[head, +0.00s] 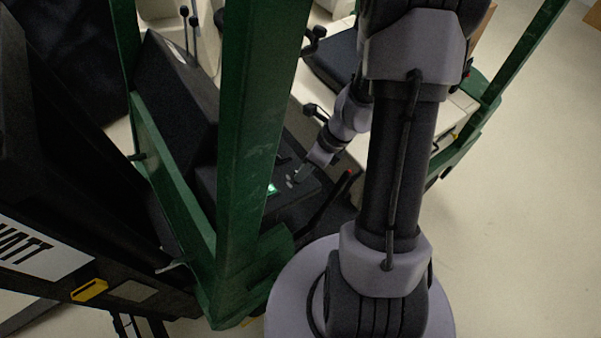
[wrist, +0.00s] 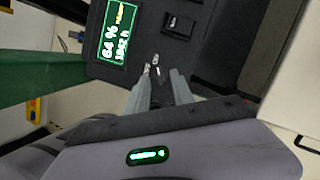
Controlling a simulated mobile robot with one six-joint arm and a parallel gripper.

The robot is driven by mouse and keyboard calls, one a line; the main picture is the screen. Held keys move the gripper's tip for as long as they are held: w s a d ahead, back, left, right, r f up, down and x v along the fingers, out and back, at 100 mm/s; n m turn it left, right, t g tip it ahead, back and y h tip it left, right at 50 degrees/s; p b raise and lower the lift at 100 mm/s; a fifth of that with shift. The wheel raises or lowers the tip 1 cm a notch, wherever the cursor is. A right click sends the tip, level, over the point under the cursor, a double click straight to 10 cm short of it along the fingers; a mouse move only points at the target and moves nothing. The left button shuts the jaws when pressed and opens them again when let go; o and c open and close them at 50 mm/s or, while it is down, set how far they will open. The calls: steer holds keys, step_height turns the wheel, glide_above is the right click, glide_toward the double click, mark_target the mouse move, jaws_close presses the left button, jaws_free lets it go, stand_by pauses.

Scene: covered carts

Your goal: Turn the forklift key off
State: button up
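The forklift's dark control panel (head: 312,190) is at the middle of the head view, behind the green post. A small metallic piece that looks like the key (wrist: 155,60) stands on the panel in the wrist view, just past my fingertips. My gripper (wrist: 159,76) points at the panel with its two grey fingers a little apart and the key close to the gap between the tips. I cannot tell whether a finger touches it. In the head view my gripper (head: 301,175) is low over the panel and the key is too small to make out.
A lit display (wrist: 113,30) reading 64 % is left of the key, and a black switch (wrist: 180,25) is to its right. A green post (head: 248,110) rises close to the left of my arm. A red-tipped lever (head: 340,185) stands right of the panel. Open floor (head: 540,190) lies at the right.

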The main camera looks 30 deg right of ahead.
steer(key=shift+x, duration=1)
steer(key=shift+w+f, duration=0.1)
steer(key=shift+f, duration=0.1)
steer(key=shift+c, duration=0.4)
jaws_close()
